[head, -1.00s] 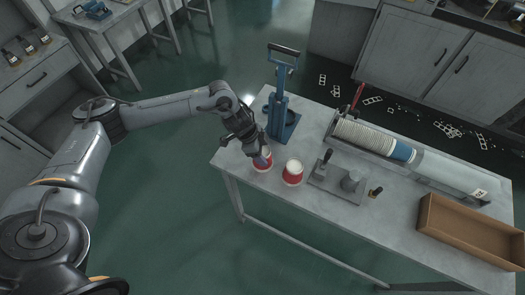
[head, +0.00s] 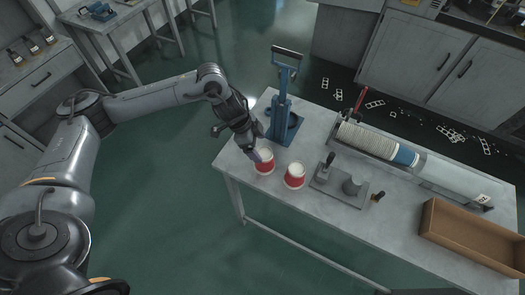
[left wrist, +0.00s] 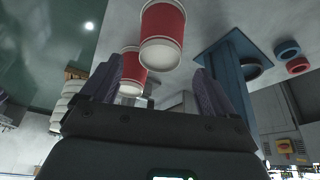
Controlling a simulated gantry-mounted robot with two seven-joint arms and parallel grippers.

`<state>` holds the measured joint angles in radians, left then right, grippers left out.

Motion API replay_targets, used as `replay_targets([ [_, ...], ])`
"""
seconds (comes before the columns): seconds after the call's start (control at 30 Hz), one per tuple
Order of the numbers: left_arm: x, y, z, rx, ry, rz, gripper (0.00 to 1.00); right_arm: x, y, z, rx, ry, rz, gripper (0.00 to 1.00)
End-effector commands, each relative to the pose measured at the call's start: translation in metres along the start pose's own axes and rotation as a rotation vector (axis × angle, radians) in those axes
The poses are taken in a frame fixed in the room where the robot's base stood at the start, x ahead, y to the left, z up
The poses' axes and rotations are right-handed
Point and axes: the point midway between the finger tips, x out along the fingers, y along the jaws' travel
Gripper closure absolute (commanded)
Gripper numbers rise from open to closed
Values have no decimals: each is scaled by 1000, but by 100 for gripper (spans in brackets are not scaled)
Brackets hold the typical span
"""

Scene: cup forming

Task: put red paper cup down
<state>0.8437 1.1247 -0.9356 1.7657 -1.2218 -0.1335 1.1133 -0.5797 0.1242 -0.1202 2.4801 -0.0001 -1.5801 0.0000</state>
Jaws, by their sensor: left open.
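In the left wrist view one red cup (left wrist: 162,38) is beyond the open fingers (left wrist: 160,84). Another red cup (left wrist: 131,74) shows partly behind the left finger. My right gripper is out of view.
A blue lever press (head: 281,112) stands behind the cups. A grey plate with a handled tool (head: 338,186) lies to their right. Farther right are a long trough of stacked cups (head: 368,140) and an open cardboard box (head: 470,238).

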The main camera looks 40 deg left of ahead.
Motion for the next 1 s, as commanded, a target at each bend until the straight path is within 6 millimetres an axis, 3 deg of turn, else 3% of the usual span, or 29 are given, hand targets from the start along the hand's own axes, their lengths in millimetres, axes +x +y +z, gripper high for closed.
replay_targets([
  [0.2, -36, -1, 0, 2, 0, -3, 12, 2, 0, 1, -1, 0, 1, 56],
  [0.4, -49, 2, -3, 14, 6, -2, 12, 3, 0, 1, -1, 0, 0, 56],
  [0.57, -23, 22, -30, 107, 65, -19, 12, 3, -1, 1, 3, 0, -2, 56],
  [0.67, 8, 49, -63, 197, 150, -52, 12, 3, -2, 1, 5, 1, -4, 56],
  [0.8, 43, 101, -118, 271, 313, -139, 12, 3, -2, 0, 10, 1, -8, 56],
  [0.9, 52, 133, -146, 234, 410, -223, 12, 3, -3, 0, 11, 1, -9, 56],
  [1.0, 50, 153, -154, 124, 450, -307, 12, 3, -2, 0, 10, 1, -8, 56],
])
